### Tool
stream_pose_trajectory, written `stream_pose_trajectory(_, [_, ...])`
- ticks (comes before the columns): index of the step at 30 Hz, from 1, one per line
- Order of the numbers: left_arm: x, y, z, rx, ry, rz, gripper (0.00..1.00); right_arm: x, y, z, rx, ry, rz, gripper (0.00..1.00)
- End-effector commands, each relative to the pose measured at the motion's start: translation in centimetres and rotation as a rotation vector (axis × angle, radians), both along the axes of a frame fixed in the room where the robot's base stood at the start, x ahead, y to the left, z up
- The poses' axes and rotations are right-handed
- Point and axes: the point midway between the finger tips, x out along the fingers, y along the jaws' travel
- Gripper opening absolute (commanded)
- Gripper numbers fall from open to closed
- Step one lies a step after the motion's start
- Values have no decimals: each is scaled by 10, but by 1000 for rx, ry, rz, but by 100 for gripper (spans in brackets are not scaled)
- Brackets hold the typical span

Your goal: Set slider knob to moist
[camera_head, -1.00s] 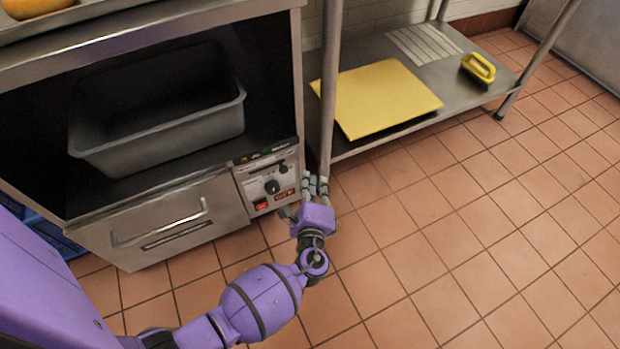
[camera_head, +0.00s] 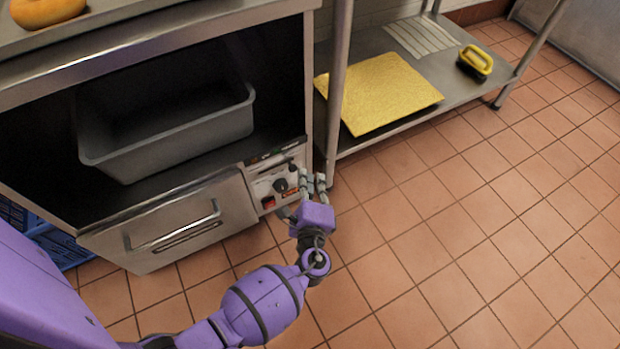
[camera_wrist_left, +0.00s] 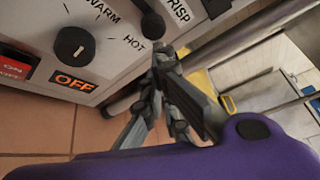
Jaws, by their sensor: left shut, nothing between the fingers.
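The control panel (camera_head: 262,190) is on the front of the metal cabinet, right of the drawer. A dark slider knob (camera_wrist_left: 150,18) shows at the top of the left wrist view, beside lettering that reads "RISP", cut off by the edge. The slider knob is also small in the head view (camera_head: 292,167). My left gripper (camera_head: 313,178) is shut and empty, just right of the panel. In the left wrist view its fingers (camera_wrist_left: 162,62) are below the slider knob in the picture; I cannot tell whether they touch it. The "moist" marking is not readable. My right gripper is not in view.
A round black dial (camera_wrist_left: 76,46) with "WARM" and "HOT" and a red switch (camera_wrist_left: 15,68) are near the slider. A drawer handle (camera_head: 175,232) sticks out to the left. A shelf post (camera_head: 337,90) stands close on the right. The tiled floor (camera_head: 450,260) is clear.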

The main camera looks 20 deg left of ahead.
Motion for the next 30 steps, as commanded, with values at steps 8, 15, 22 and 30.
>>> stream_pose_trajectory(8, [-25,21,0,4,2,2,0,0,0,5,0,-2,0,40])
stream_pose_trajectory(15, [-58,47,1,3,-1,1,0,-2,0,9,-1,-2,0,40])
stream_pose_trajectory(22, [-62,50,1,1,-2,2,0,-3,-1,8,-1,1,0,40])
stream_pose_trajectory(30, [-61,51,-1,2,-1,4,0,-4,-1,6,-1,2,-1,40])
